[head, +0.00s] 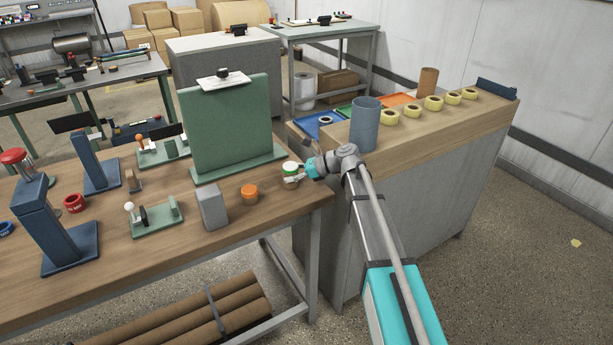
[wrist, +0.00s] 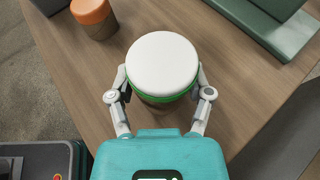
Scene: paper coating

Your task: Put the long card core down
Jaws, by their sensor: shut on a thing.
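My gripper (head: 293,178) is at the right end of the wooden bench, shut around a small round pot (head: 290,167). The pot has a white lid and a green band; it also shows in the wrist view (wrist: 162,66), between both fingers of my gripper (wrist: 162,92). Its lower part is mostly hidden, and I cannot tell whether it touches the bench. No long card core is in my gripper. A short brown card core (head: 428,80) stands upright on the right counter. Long brown card tubes (head: 215,312) lie strapped together under the bench.
An orange-lidded pot (head: 249,193) and a grey block (head: 212,207) stand left of my gripper. A green upright panel (head: 225,125) stands behind. A blue-grey cylinder (head: 365,125) and several yellow rolls (head: 411,111) are on the counter (head: 400,150). The bench's front right corner is bare.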

